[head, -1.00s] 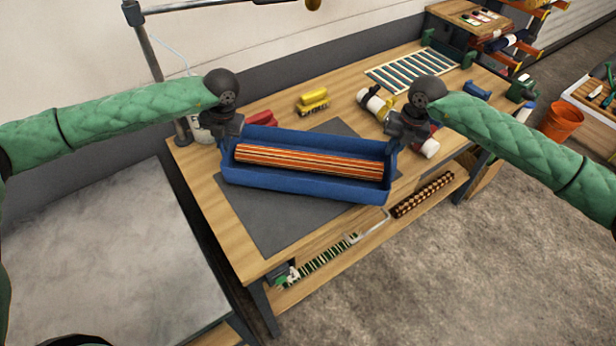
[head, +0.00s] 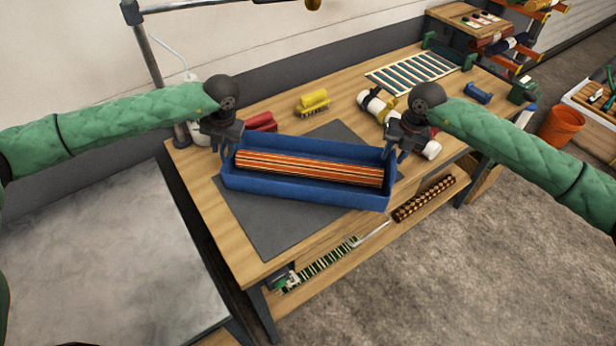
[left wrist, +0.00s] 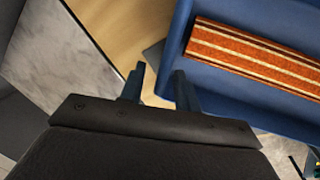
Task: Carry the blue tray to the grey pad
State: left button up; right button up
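The blue tray (head: 300,192) lies level over the grey pad (head: 268,228) on the wooden bench and covers its middle. Pad shows in front of and behind it. My right gripper (head: 396,153) is at the tray's right end, fingers apart.
A grey slab (head: 95,255) stands left of the bench.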

pick_arm(q)
notch_tip(320, 180, up, 12)
jog(key=d, duration=0.2)
jog(key=shift+f, duration=0.25)
pick_arm(e)
notch_tip(320, 180, up, 12)
jog(key=d, duration=0.2)
jog(key=shift+s+d+f, duration=0.15)
pick_arm(q)
jog(key=shift+s+d, duration=0.1)
dwell(0.4)
